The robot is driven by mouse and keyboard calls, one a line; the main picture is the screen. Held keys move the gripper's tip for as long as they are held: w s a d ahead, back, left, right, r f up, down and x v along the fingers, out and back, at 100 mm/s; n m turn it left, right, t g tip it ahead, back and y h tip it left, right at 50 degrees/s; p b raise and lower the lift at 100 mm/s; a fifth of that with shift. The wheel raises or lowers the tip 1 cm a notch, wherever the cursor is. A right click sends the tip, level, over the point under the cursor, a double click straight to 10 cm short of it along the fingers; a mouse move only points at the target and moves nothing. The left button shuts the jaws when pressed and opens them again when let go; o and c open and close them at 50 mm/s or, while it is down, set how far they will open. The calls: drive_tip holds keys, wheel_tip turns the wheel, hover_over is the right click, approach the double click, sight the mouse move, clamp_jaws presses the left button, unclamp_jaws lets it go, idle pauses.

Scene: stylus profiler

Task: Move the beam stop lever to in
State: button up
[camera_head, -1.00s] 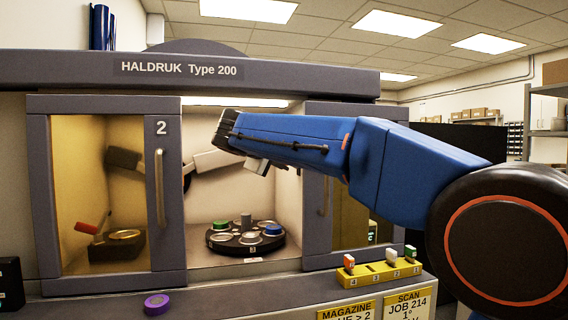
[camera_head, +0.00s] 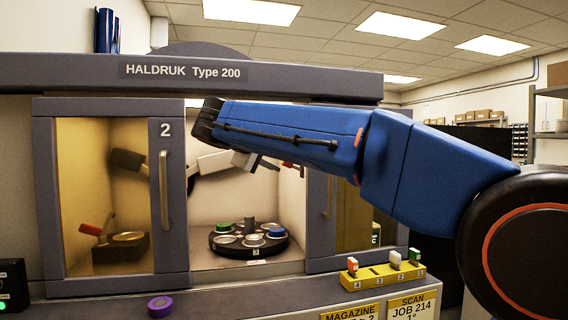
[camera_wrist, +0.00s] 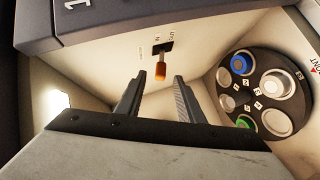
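I cannot see contact. In the head view my blue arm reaches across the open middle bay, and this lever cannot be made out there.
A round carousel (camera_head: 250,251) with several numbered cups stands on the chamber floor, right of the fingers in the wrist view. Door 2 (camera_head: 167,215) is at left, a red-handled lever (camera_head: 90,229) behind its glass. A yellow rack (camera_head: 383,276) and purple disc (camera_head: 160,306) sit in front.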

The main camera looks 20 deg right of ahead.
drive_tip(key=v, duration=1)
drive_tip(key=shift+s, duration=0.1)
drive_tip(key=s+d+f+g+y, duration=0.1)
drive_tip(key=s+d+f, duration=0.35)
drive_tip(key=f, duration=0.35)
drive_tip(key=s+d+f+g+y, duration=0.2)
drive_tip(key=s+d+f, duration=0.1)
drive_tip(key=d+f, duration=0.35)
drive_tip(key=s+d+f+g+y, duration=0.1)
drive_tip(key=s+d+f, duration=0.35)
drive_tip(key=f, duration=0.35)
drive_tip(key=s+f+m+g+y, duration=0.1)
drive_tip(key=s+f+m+y, duration=0.1)
drive_tip(key=s+f, duration=0.7)
drive_tip(key=s+d+f+m+g+y, duration=0.1)
drive_tip(key=s+f+m+y, duration=0.2)
drive_tip(key=s+f, duration=0.7)
wheel_tip(320, 180, down, 7)
drive_tip(key=shift+d+r+m+y, duration=0.1)
drive_tip(key=shift+d+m+y, duration=0.05)
drive_tip(key=shift+m+y, duration=0.2)
drive_tip(key=shift+s, duration=0.15)
